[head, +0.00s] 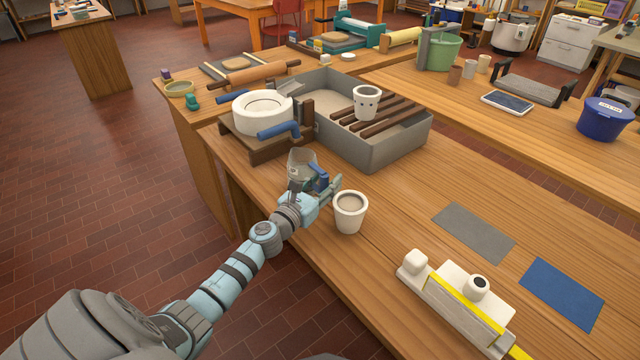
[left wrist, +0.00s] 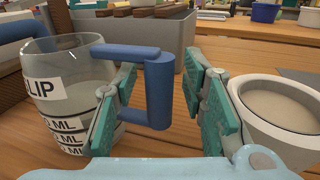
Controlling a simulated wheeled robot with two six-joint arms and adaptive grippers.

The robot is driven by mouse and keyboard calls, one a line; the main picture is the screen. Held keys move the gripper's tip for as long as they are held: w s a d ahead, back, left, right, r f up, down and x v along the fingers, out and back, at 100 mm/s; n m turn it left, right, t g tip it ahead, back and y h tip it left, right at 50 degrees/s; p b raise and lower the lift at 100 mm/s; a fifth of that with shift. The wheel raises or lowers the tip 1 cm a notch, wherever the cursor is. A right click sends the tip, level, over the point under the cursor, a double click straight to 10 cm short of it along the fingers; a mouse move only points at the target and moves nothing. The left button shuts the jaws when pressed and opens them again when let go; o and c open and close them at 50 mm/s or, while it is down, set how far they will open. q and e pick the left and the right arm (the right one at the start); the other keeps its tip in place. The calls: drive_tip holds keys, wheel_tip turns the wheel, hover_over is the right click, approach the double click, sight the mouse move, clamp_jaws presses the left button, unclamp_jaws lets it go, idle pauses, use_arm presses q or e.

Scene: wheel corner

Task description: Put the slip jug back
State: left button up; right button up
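The slip jug (head: 301,160) is a clear, greyish vessel with a blue handle (left wrist: 160,90). It stands upright on the near bench, in front of the wheel. In the left wrist view the jug (left wrist: 70,85) shows a label reading "LIP" and ML marks. My left gripper (head: 328,186) is open, its teal fingers on either side of the blue handle, with gaps visible beside it. A white mould cup (head: 350,212) filled with pale liquid stands just right of the gripper; it fills the right edge of the left wrist view (left wrist: 275,105). My right gripper is not in view.
A grey basin (head: 385,150) with dark slats (head: 385,118) holds a white cup (head: 367,100) behind the jug. A white round mould (head: 263,110) sits on a wooden stand at left. Grey (head: 474,232) and blue (head: 562,292) mats lie right; bare bench lies between.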

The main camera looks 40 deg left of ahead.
use_arm(q)
drive_tip(key=shift+s+r, duration=0.1)
drive_tip(key=shift+s, duration=0.15)
drive_tip(key=s+b, duration=0.3)
drive_tip(key=s, duration=0.8)
drive_tip(key=shift+f+b, duration=0.2)
drive_tip(key=shift+b, duration=0.2)
drive_tip(key=shift+s+r, duration=0.1)
drive_tip(key=shift+s, duration=0.15)
drive_tip(key=shift+r, duration=0.15)
